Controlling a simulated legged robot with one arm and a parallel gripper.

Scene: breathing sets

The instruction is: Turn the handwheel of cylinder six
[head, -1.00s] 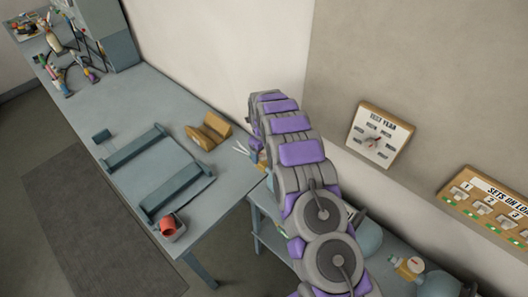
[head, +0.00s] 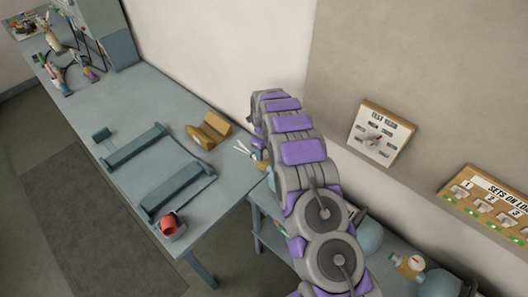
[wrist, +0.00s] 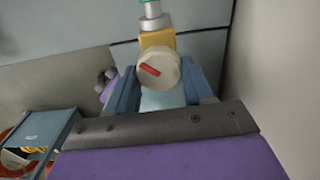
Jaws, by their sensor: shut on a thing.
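In the wrist view a round cream handwheel (wrist: 158,70) with a red bar across its face sits in front of a yellow valve block (wrist: 157,39). A pale blue body, apparently the cylinder (wrist: 162,100), shows just below it. My gripper (wrist: 160,78) has its two blue fingers on either side of the handwheel, closed on it. The red bar slants slightly down to the right. No number can be read on this cylinder. In the head view the gripper end is hidden by my purple and grey arm.
A blue-grey bench (head: 160,100) carries a cradle, a yellow-brown block (head: 209,131) and a red item (head: 169,223). A lower bench with blue cylinders (head: 368,235) stands by the wall. A dial board (head: 381,133) and a numbered board (head: 490,207) are at right.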

